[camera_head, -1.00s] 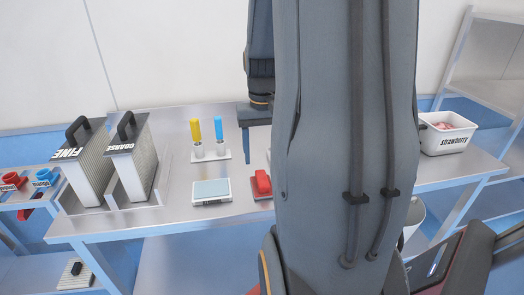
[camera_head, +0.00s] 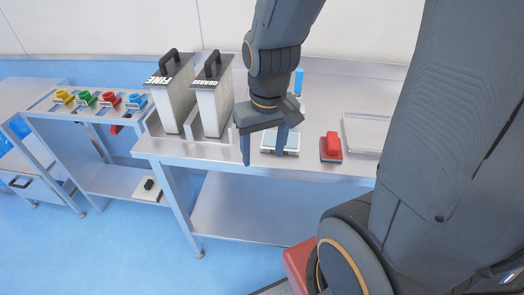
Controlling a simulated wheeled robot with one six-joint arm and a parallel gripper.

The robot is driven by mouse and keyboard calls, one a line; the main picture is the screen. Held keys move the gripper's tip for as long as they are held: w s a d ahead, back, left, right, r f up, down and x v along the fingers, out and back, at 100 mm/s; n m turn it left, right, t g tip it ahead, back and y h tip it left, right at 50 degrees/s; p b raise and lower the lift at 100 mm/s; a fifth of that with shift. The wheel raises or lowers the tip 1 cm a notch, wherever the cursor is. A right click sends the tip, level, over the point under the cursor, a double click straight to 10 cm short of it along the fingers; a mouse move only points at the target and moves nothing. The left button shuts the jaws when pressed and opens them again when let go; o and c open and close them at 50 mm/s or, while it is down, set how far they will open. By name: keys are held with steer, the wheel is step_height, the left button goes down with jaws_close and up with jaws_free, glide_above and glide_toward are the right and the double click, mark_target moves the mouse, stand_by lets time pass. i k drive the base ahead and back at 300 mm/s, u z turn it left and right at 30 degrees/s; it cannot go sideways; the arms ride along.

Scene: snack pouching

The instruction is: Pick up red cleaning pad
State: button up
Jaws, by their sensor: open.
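The red cleaning pad (camera_head: 331,146), a red block with a raised grip on a grey base, lies near the front edge of the metal table (camera_head: 222,149). My gripper (camera_head: 263,155) hangs to the left of the pad, fingers pointing down and apart. It is empty and in front of a flat pale-blue-topped device (camera_head: 291,143), which it partly hides. The gripper does not touch the red pad.
A shallow metal tray (camera_head: 366,133) lies right of the pad. A blue-handled tool (camera_head: 298,82) stands behind. Coloured cups sit on the left bench (camera_head: 60,112).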

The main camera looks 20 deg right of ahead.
mark_target(330, 145)
steer(key=z, duration=0.05)
steer(key=k, duration=0.5)
steer(key=u, duration=0.85)
steer(key=i, duration=0.9)
steer(key=z, duration=2.45)
